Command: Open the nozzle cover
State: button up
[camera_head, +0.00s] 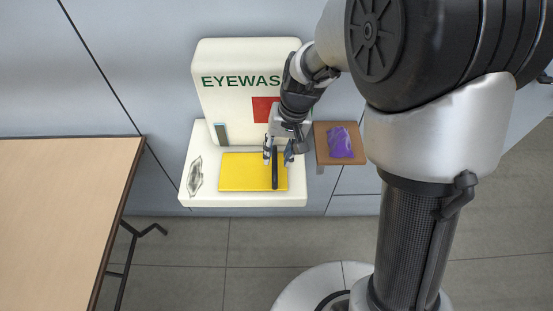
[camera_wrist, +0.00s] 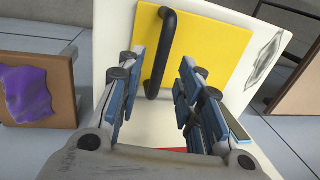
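The nozzle cover (camera_head: 240,172) is a flat yellow panel on the white eyewash station (camera_head: 210,140), with a black bar handle (camera_head: 275,172) on its right side. The cover lies flat against the station. In the wrist view the yellow cover (camera_wrist: 215,45) shows with the black handle (camera_wrist: 160,55) between and beyond my fingers. My gripper (camera_head: 278,157) is above the handle's upper end, its fingers open on either side. In the wrist view the fingers of my gripper (camera_wrist: 165,75) are spread, with a gap between the right finger and the handle. Contact on the left side cannot be told.
A small brown shelf (camera_head: 322,150) with a purple cloth-like item (camera_head: 340,142) sits right of the station. A wooden table (camera_head: 60,200) stands at the left. The grey floor (camera_head: 180,255) before the station is clear.

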jog(key=shift+a+f, duration=0.25)
jog(key=shift+f, duration=0.95)
jog(key=shift+c, duration=0.4)
grip_shut()
